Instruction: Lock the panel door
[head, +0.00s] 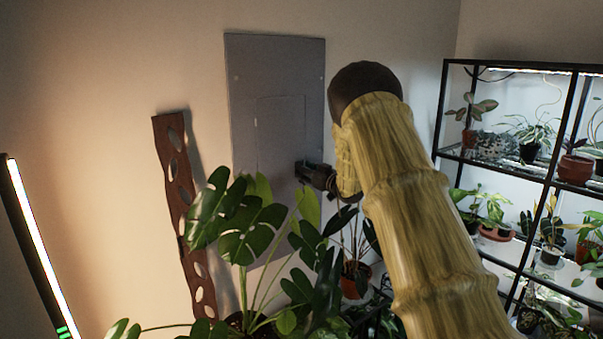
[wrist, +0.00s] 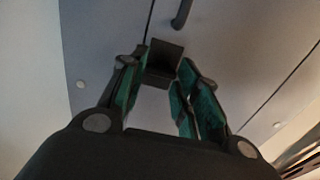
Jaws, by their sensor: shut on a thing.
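The grey panel (head: 275,75) is mounted on the wall, with a smaller inset door (head: 278,125) whose outline looks flush and closed. My gripper (head: 308,173) is at the right edge of that door, low down, and hides the part it touches. In the wrist view the two green-padded fingers (wrist: 164,72) close around a small dark latch piece (wrist: 165,58) on the panel face (wrist: 115,45). A dark curved handle (wrist: 181,14) shows just beyond it, apart from the fingers. Whether the latch is engaged cannot be told.
A large leafy plant (head: 245,225) stands in front of the panel's lower part, close below my gripper. A rusty perforated strip (head: 178,190) leans on the wall at left, near a lit tube (head: 38,240). A black plant shelf (head: 495,163) fills the right side.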

